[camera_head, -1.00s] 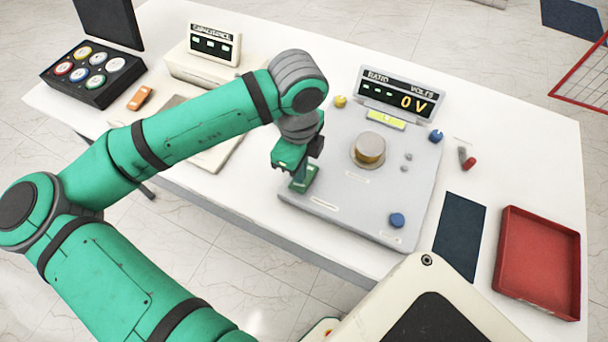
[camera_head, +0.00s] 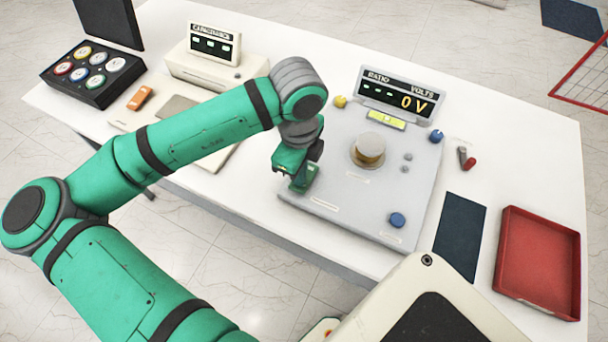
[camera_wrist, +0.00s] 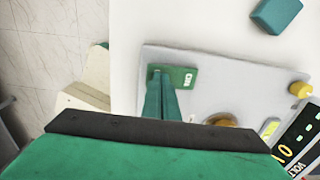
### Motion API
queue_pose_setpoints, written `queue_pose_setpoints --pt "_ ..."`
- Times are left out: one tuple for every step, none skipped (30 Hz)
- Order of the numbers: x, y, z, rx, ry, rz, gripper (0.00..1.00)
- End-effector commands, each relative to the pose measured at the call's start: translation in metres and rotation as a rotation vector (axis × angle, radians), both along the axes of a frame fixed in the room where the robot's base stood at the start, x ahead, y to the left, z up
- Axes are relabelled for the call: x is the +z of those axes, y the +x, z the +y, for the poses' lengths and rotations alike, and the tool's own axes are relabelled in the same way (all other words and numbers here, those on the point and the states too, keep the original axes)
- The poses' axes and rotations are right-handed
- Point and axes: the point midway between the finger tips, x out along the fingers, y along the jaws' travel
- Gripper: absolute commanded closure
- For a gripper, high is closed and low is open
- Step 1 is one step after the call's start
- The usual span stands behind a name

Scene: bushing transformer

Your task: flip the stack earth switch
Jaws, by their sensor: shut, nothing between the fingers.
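A green plate (camera_wrist: 186,79) with a white label, which looks like the switch's plate, lies at a corner of the grey test unit (camera_wrist: 235,75) in the wrist view. It also shows at the unit's left front corner in the head view (camera_head: 312,172), partly covered by my gripper. My gripper (camera_head: 297,188) is shut and empty, pointing down at this plate. In the wrist view my closed green fingers (camera_wrist: 162,98) reach over the plate's left end. I cannot tell whether they touch it. The switch lever is hidden or cannot be made out.
The unit carries a brass-topped post (camera_head: 368,150), a yellow knob (camera_head: 340,101), blue knobs (camera_head: 397,220) and a display (camera_head: 400,95) reading 0 V. A red tray (camera_head: 538,262) stands at right. A teal block (camera_wrist: 277,14) lies on the table in the wrist view.

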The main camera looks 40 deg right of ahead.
Motion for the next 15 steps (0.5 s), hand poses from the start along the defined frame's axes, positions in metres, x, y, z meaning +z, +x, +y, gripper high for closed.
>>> queue_pose_setpoints --pt "-0.0008 -0.0001 0.0001 0.000 0.000 0.000 1.00" --pt "-0.0011 0.0000 0.0001 0.000 0.000 0.000 1.00" --pt "-0.0016 -0.0001 0.0002 0.000 0.000 0.000 1.00" --pt "-0.0020 0.0000 0.0003 0.000 0.000 0.000 1.00" --pt "-0.0023 0.0000 0.0003 0.001 0.000 0.000 1.00" --pt "-0.0028 0.0001 0.0004 0.001 0.000 0.000 1.00" --pt "-0.0032 -0.0001 0.0003 0.000 0.000 0.000 1.00" --pt "-0.0035 -0.0003 0.0001 0.000 0.000 0.000 1.00" --pt "-0.0041 -0.0005 -0.0003 -0.001 0.000 0.000 1.00" --pt "-0.0044 -0.0007 -0.0006 -0.002 0.000 0.000 1.00" --pt "-0.0048 -0.0009 -0.0009 -0.003 0.000 0.000 1.00" --pt "-0.0053 -0.0011 -0.0012 -0.004 0.000 0.001 1.00" --pt "-0.0056 -0.0011 -0.0013 -0.004 0.000 0.001 1.00" --pt "-0.0060 -0.0011 -0.0012 -0.004 0.000 0.001 1.00" --pt "-0.0065 -0.0009 -0.0010 -0.003 0.000 0.001 1.00"
